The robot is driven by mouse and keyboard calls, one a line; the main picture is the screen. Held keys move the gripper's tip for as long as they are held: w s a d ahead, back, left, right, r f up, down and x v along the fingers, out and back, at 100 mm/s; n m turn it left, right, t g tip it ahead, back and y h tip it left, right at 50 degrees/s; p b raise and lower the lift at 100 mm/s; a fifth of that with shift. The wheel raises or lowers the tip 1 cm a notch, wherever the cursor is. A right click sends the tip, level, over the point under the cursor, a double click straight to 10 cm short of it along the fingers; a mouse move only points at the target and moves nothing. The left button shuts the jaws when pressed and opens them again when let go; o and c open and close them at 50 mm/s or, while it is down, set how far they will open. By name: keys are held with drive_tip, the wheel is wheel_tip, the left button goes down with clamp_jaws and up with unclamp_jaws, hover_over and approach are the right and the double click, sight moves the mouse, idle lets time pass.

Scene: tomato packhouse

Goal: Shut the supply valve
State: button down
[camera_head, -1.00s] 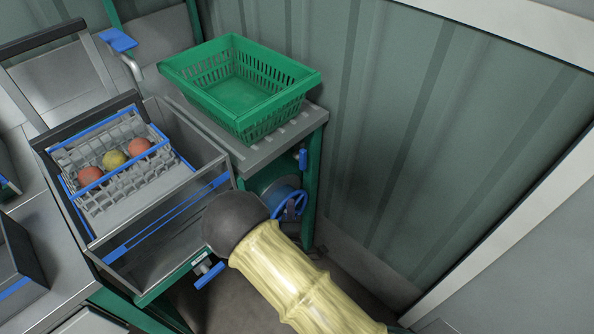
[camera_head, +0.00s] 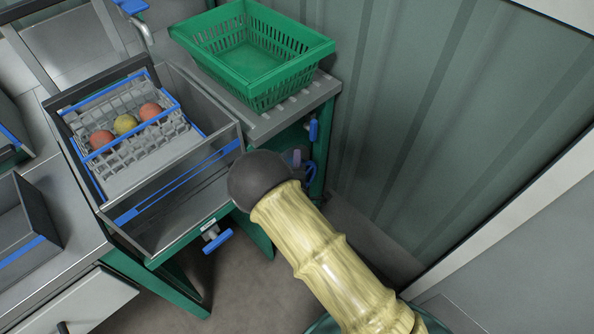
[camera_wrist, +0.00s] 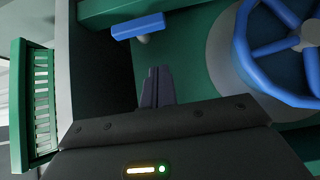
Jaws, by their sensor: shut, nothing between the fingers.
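A blue spoked handwheel (camera_wrist: 275,48) is on a green panel, at the right in the wrist view. In the head view the handwheel (camera_head: 309,172) is mostly hidden by my arm. A blue bar handle (camera_wrist: 138,26) sits above and left of it in the wrist view. It appears to be the blue lever (camera_head: 313,130) by the bench corner in the head view. The pictures do not label which is the supply valve. My gripper (camera_wrist: 156,82) is shut and empty, pointing between the two, apart from both. In the head view my wrist hides it.
A green basket (camera_head: 245,83) stands on the grey bench; it edges the wrist view too. A basin (camera_head: 222,165) holds a wire rack (camera_head: 98,165) with three fruits. Another blue-handled valve (camera_head: 217,240) is under the basin front. A corrugated wall (camera_head: 430,130) closes the right.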

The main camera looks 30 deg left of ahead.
sight(313, 131)
drive_tip(key=w, duration=0.6)
drive_tip(key=shift+w+f+b, duration=0.1)
drive_tip(key=shift+f+b, duration=0.1)
drive_tip(key=shift+b, duration=0.25)
drive_tip(key=shift+a+n, duration=0.1)
drive_tip(key=shift+n, duration=0.2)
